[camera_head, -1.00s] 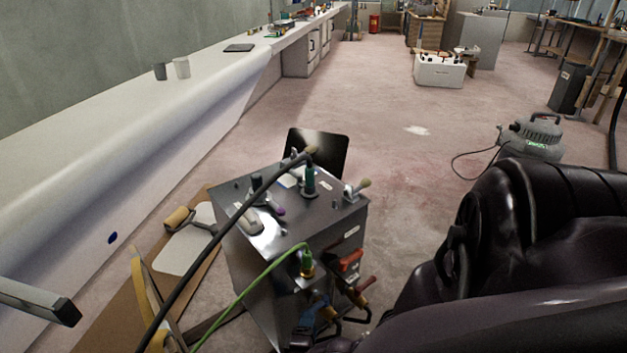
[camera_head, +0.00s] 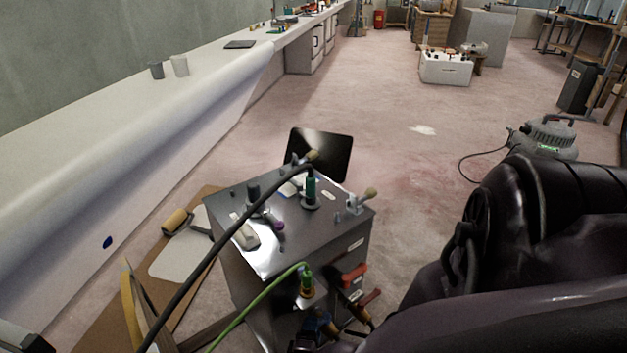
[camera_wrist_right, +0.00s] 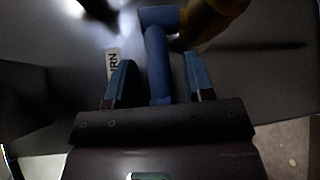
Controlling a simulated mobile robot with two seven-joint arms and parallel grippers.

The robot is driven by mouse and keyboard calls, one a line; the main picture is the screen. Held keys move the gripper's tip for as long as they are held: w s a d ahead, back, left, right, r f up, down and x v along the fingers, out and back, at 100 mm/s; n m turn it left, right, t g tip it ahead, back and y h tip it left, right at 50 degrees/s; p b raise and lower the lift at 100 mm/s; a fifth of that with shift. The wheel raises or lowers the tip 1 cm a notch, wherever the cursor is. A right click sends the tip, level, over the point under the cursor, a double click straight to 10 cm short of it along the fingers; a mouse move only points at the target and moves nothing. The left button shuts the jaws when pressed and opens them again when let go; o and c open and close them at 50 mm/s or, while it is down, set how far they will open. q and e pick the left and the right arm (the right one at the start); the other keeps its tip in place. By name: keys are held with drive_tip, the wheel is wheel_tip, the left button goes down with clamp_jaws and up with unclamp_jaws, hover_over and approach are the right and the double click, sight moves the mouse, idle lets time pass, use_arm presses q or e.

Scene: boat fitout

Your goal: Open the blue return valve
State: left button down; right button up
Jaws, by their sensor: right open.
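In the right wrist view, the blue valve lever (camera_wrist_right: 158,62) stands lengthwise between the two fingers of my right gripper (camera_wrist_right: 160,75). The fingers are apart, one on each side of the lever, with a gap on both sides. A partly covered label ending in "RN" (camera_wrist_right: 112,64) is left of the lever. In the head view, my right gripper (camera_head: 318,328) is low at the front of the metal cabinet (camera_head: 262,290); blue shows there, but I cannot separate lever from fingers. Only a piece of my left arm shows at the bottom left corner.
A green hose (camera_head: 262,300) and a black hose (camera_head: 222,245) run across the cabinet. A brass-coloured part (camera_wrist_right: 212,14) lies beside the lever. Open floor (camera_head: 400,190) lies behind the cabinet.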

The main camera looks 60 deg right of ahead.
drive_tip(key=shift+d, duration=0.1)
clamp_jaws()
idle(0.3)
